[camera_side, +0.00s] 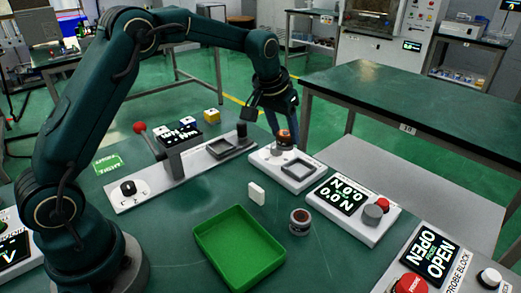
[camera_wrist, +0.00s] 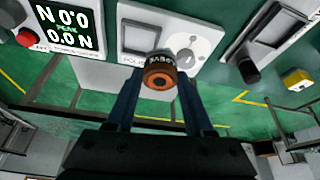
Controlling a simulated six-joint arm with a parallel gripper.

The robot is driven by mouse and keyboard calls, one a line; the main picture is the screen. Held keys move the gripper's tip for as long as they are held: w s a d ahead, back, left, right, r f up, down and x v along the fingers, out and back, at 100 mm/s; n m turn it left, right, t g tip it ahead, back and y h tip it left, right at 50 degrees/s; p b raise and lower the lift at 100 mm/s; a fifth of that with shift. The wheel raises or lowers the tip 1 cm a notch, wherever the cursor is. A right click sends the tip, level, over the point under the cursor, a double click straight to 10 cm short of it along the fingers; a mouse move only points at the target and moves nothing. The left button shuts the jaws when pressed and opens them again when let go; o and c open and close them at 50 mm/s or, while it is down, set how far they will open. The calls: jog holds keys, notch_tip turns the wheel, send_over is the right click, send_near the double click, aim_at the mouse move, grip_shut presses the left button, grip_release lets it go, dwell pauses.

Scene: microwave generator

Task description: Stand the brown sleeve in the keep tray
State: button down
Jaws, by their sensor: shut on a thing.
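My gripper (camera_wrist: 160,88) has its two blue fingers closed on the brown sleeve (camera_wrist: 160,73), a short brown cylinder with a dark lettered band and an orange ring on the end facing the wrist camera. In the side view my gripper (camera_side: 281,118) points down, and the sleeve (camera_side: 283,138) shows at its fingertips over the back edge of a pale fixture. I cannot tell if it touches the fixture. A green open tray (camera_side: 198,246), probably the keep tray, lies empty at the front middle, well in front of my gripper.
A short grey cylinder with a reddish top (camera_side: 300,222) stands right of the tray, and a white block (camera_side: 256,193) behind it. The pale fixture (camera_side: 304,182), a force readout box (camera_side: 354,210) and a long lever station (camera_side: 170,172) stand around.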

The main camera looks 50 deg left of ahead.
jog(key=s+a+r, duration=0.3)
jog(key=a+r, duration=0.1)
jog(key=a, duration=0.2)
jog(key=s+f+m+g+h, duration=0.2)
jog(key=s+m+g+h, duration=0.3)
jog(key=s+m, duration=1.45)
jog(key=m, duration=0.4)
send_near(230, 241)
jog(key=shift+s+d+f+g, duration=0.15)
jog(key=shift+d+g, duration=0.25)
jog(key=shift+d, duration=0.4)
jog(key=shift+d+f, duration=0.1)
jog(key=shift+f, duration=2)
